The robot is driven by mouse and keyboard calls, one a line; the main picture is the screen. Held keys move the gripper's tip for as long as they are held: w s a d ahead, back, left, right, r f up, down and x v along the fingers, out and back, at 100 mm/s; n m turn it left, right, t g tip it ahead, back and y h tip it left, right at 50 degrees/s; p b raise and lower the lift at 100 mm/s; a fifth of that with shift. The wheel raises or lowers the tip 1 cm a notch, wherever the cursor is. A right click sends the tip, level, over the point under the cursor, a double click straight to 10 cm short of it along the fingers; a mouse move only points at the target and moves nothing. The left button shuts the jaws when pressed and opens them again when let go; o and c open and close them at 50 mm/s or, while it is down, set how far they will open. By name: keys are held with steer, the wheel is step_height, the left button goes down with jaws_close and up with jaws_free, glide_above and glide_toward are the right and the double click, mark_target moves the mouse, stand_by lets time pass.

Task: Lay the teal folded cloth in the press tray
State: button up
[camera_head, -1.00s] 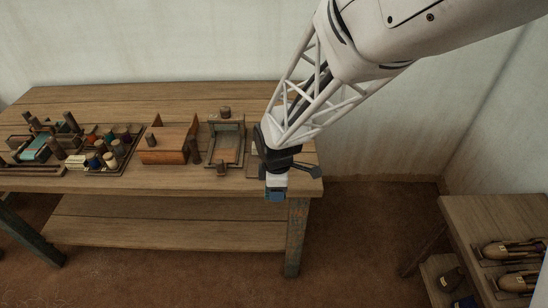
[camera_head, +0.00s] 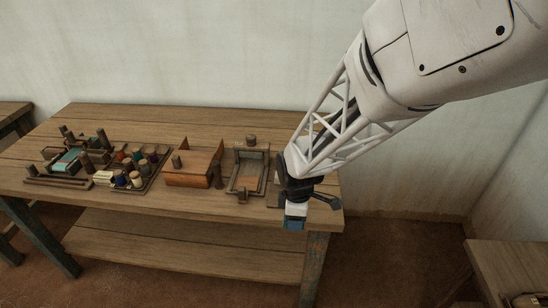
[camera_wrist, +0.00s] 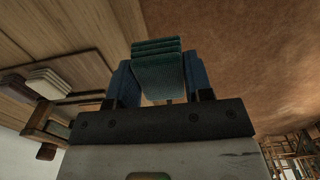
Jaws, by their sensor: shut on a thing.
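My gripper (camera_head: 294,223) is at the table's front right edge in the head view. In the wrist view its blue fingers (camera_wrist: 160,85) are shut on the teal folded cloth (camera_wrist: 158,68), a ribbed stack of layers gripped between them. The cloth cannot be made out in the head view. A framed wooden tray (camera_head: 262,187), which looks like the press tray, stands on the table just left of my gripper. Its floor looks empty in the head view. A wooden framed edge (camera_wrist: 38,117), likely the same tray, shows at the left of the wrist view.
A wooden box (camera_head: 195,180) with an upright back stands left of the framed tray. Further left, a rack (camera_head: 160,172) holds several spools, beside a tray with a teal item (camera_head: 68,162). A pale stack (camera_wrist: 50,82) lies near my gripper. Another table (camera_head: 510,262) stands at right.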

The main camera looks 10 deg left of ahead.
step_height(320, 180, up, 6)
glide_above(248, 183)
steer(key=shift+s, duration=0.1)
steer(key=shift+f, duration=0.1)
steer(key=shift+f, duration=3.05)
steer(key=shift+f, duration=1.85)
steer(key=shift+f, duration=0.15)
steer(key=o, duration=0.9)
step_height(248, 183, up, 12)
